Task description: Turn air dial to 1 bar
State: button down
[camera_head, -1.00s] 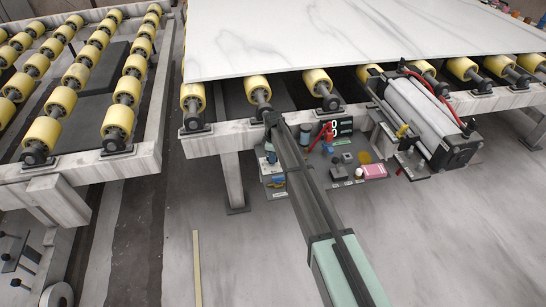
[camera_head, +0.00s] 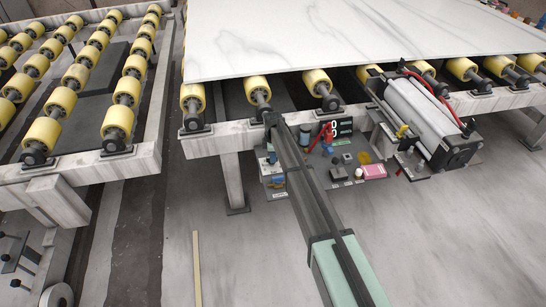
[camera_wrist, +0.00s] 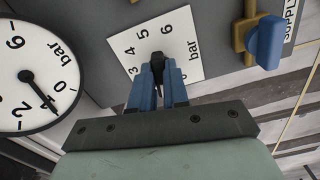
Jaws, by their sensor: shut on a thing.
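In the wrist view, the air dial is a black knob (camera_wrist: 158,62) on a white square scale plate (camera_wrist: 184,52) marked 3, 4, 5, 6 and "bar". My gripper (camera_wrist: 158,78) has its blue fingers closed on the two sides of this knob. The rest of the scale is hidden behind the fingers and gripper body. Left of it, a round white gauge (camera_wrist: 38,62), marked in bar and cut off by the frame, has its black needle pointing close to the 1. In the head view, my arm covers part of the control panel (camera_head: 352,182), and the dial cannot be made out.
A blue-handled valve (camera_wrist: 266,42) with brass parts sits right of the dial, beside a SUPPLY label (camera_wrist: 291,20). In the head view, the panel is below a roller conveyor carrying a white stone slab (camera_head: 340,40).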

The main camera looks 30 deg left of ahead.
jog(key=c, duration=1.1)
grip_release()
notch_tip(320, 180, up, 14)
jog(key=shift+f, duration=0.1)
